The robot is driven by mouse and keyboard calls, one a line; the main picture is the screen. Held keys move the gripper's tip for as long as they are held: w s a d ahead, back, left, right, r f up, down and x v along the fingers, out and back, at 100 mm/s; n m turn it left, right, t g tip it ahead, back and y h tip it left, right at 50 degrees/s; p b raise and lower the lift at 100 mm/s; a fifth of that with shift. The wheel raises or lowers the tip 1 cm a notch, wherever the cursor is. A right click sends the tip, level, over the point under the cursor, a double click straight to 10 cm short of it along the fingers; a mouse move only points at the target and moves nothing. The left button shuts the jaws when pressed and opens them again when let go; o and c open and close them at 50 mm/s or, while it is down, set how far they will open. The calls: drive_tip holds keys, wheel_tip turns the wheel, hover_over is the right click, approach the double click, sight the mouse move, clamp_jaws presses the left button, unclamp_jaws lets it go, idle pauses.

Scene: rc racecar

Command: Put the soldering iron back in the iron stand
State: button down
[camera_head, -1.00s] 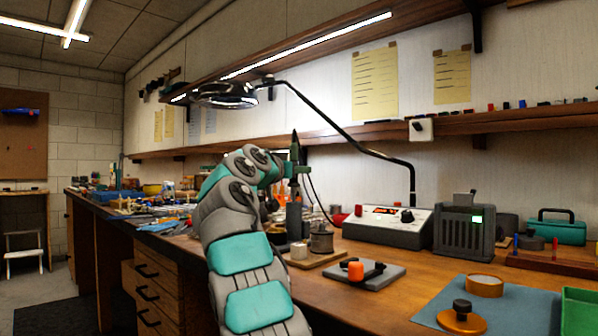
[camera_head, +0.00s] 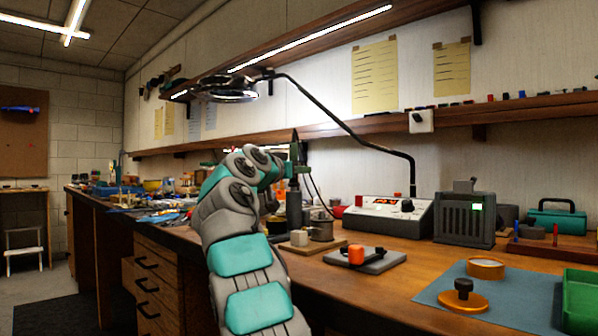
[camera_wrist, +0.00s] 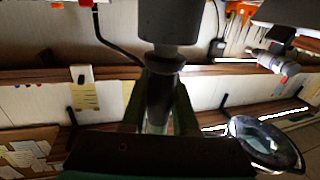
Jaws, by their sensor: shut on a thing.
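My gripper (camera_head: 299,168), with green fingers, is shut on the soldering iron (camera_head: 295,147). The iron is dark and slim and stands upright, with its narrow end rising above the fingers. In the wrist view, the iron (camera_wrist: 158,105) runs between my fingers (camera_wrist: 160,110) and has a collar beside a thick grey cylinder. This cylinder seems to be the iron stand (camera_head: 294,209), a grey upright tube directly below my gripper in the head view. I cannot tell whether the iron's lower end is inside the tube or just above it.
A wooden board (camera_head: 328,250) by the tube carries a pale block (camera_head: 299,238) and a tin (camera_head: 321,230). A grey plate (camera_head: 376,264) with an orange spool (camera_head: 356,253) lies to the right. A soldering station (camera_head: 385,217) stands behind. A magnifier lamp (camera_head: 225,88) hangs above left.

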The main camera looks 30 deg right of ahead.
drive_tip(key=shift+f+b, duration=0.35)
drive_tip(key=shift+f, duration=0.05)
drive_tip(key=c, duration=0.6)
unclamp_jaws()
drive_tip(key=shift+o, duration=0.3)
drive_tip(key=o, duration=0.3)
drive_tip(key=shift+o, duration=0.2)
drive_tip(key=shift+s+a, duration=0.1)
drive_tip(key=shift+a, duration=0.05)
drive_tip(key=s+a+r+b, duration=0.1)
drive_tip(key=s+a+r, duration=0.1)
drive_tip(key=a, duration=0.3)
drive_tip(key=shift+s+a, duration=0.25)
drive_tip(key=shift+s, duration=0.65)
